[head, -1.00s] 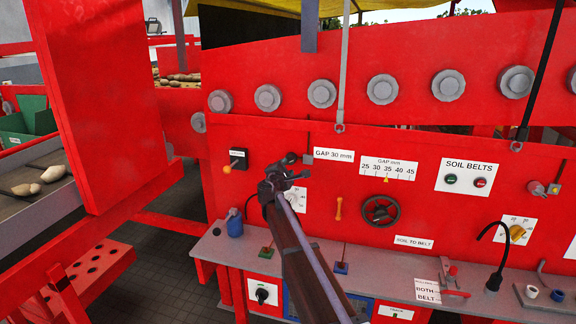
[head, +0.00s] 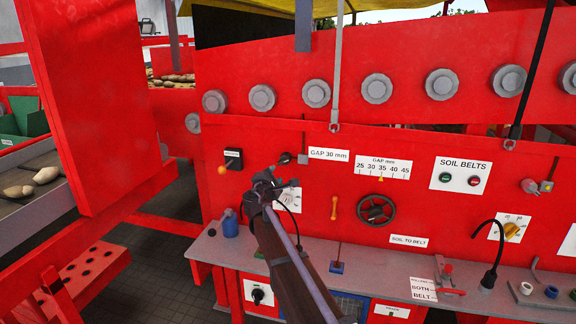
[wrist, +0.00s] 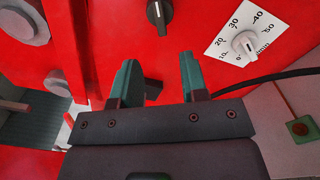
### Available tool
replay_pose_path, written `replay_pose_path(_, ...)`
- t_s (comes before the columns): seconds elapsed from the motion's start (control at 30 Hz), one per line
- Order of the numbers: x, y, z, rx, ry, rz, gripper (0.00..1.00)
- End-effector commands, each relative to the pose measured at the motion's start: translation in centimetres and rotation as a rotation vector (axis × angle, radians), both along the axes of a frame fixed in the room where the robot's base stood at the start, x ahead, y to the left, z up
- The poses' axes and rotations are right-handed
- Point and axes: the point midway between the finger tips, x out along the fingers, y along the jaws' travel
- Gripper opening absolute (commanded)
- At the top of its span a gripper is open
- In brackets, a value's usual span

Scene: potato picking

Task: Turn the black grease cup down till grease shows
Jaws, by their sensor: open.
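A small black knob (head: 285,158) stands out from the red panel left of the GAP 30 mm label. I cannot tell for certain that it is the grease cup. In the wrist view, a black knob (wrist: 158,15) with a pale line on its face shows at the top. A dark block (wrist: 153,90) shows between the finger lines, partly hidden. No grease is visible. My gripper (head: 276,183) is in front of the panel, just below the black knob. In the wrist view its two green-grey fingers (wrist: 158,82) are apart, with nothing held.
A white dial with a grey knob (wrist: 243,42) is close to the right finger. A black box with an orange-handled lever (head: 233,158) is left of my gripper. A grey shelf (head: 400,275) with levers and a blue bottle (head: 230,225) runs below.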

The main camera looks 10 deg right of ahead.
Motion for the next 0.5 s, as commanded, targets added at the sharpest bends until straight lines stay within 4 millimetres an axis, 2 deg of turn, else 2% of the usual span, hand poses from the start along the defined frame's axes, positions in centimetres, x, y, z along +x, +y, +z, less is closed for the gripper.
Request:
replay_pose_path(0.17, 2.8, -1.2, 0.0, 0.000, 0.000, -0.002, 0.40)
replay_pose_path(0.4, 8.0, -3.7, 0.0, 0.000, 0.000, -0.001, 0.40)
replay_pose_path(0.5, 9.1, -4.2, 0.0, 0.000, 0.000, 0.000, 0.40)
